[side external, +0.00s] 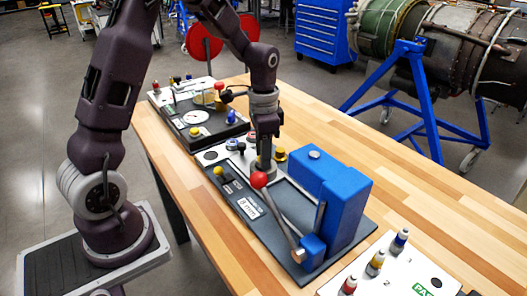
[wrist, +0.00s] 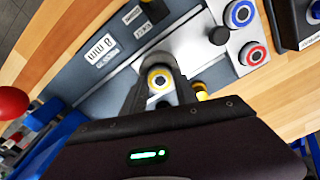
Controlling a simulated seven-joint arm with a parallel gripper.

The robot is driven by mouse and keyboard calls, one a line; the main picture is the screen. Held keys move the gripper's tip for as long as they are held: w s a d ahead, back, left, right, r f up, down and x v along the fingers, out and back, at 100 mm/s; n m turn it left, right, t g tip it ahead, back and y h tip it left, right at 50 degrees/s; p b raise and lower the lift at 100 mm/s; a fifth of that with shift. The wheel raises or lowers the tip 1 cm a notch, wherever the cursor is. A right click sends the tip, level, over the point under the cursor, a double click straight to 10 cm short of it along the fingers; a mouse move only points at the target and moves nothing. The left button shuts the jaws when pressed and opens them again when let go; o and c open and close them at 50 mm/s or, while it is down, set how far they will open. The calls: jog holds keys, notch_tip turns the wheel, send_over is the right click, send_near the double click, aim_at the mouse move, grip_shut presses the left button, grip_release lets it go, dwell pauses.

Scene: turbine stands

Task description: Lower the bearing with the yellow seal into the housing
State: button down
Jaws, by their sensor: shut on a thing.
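The bearing with the yellow seal (wrist: 159,76) is between the two fingertips of my gripper (wrist: 160,84) in the wrist view. The gripper is shut on it. In the side external view my gripper (side external: 264,168) points down over the dark fixture plate marked "8 mm" (side external: 243,190), left of the blue press block (side external: 345,205). The bearing is hidden there by the fingers and the red ball. I cannot make out the housing for certain, nor whether the bearing touches anything below.
A lever with a red ball (side external: 259,180) stands close in front of the gripper. Blue-sealed (wrist: 240,13) and red-sealed (wrist: 254,54) bearings sit on a light plate beside the fixture. A white panel with small bottles (side external: 388,280) lies at front right.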

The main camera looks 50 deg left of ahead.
jog(key=shift+f, duration=0.25)
jog(key=c, duration=0.9)
grip_release()
jog(key=shift+o, duration=1)
jog(key=shift+r, duration=0.1)
jog(key=shift+r, duration=3.4)
